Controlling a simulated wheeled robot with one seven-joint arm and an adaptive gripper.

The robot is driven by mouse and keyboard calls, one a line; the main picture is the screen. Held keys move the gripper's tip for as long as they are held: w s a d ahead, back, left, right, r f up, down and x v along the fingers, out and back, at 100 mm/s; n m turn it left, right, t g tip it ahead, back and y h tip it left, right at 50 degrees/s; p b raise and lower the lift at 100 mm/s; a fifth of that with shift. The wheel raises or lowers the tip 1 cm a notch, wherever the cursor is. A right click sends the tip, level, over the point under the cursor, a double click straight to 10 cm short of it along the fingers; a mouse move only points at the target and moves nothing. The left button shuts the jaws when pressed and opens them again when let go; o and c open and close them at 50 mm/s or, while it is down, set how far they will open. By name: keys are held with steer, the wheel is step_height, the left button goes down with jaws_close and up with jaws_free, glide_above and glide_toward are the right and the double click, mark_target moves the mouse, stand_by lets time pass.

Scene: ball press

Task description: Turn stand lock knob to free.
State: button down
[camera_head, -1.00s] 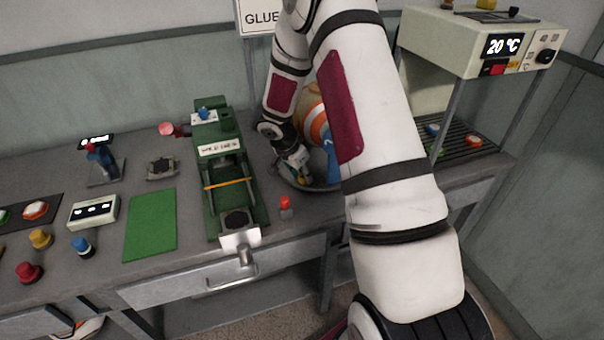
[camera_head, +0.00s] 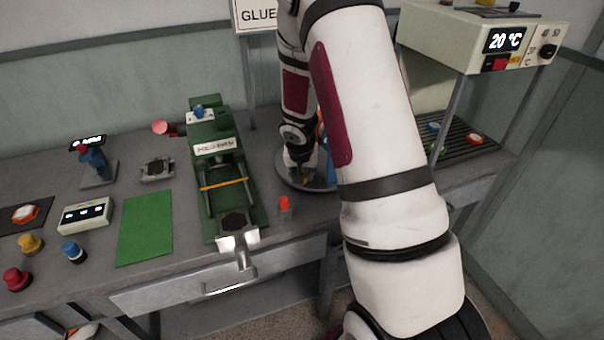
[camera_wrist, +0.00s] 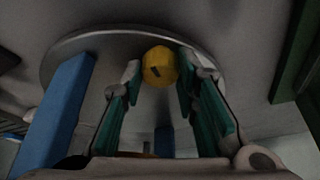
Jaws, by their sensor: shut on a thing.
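The stand has a round grey base (camera_wrist: 110,38) with blue uprights (camera_wrist: 62,112) in the wrist view. A yellow lock knob (camera_wrist: 159,66) with a dark mark sits on the base near its rim. My gripper (camera_wrist: 160,70) has its two green-sided fingers on either side of the knob and is shut on it. In the head view my gripper (camera_head: 301,178) points down over the stand's base (camera_head: 290,186). My arm hides most of the stand there.
A green press (camera_head: 222,170) stands left of my gripper, with a small red-topped item (camera_head: 285,206) in front. A heater box (camera_head: 480,42) stands over a rack (camera_head: 455,137) at right. A green mat (camera_head: 145,228) lies farther left.

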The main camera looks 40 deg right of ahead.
steer(key=shift+n, duration=0.4)
steer(key=c, duration=1.2)
jaws_free()
steer(key=shift+c, duration=0.2)
steer(key=v, duration=1.2)
steer(key=shift+d, duration=0.1)
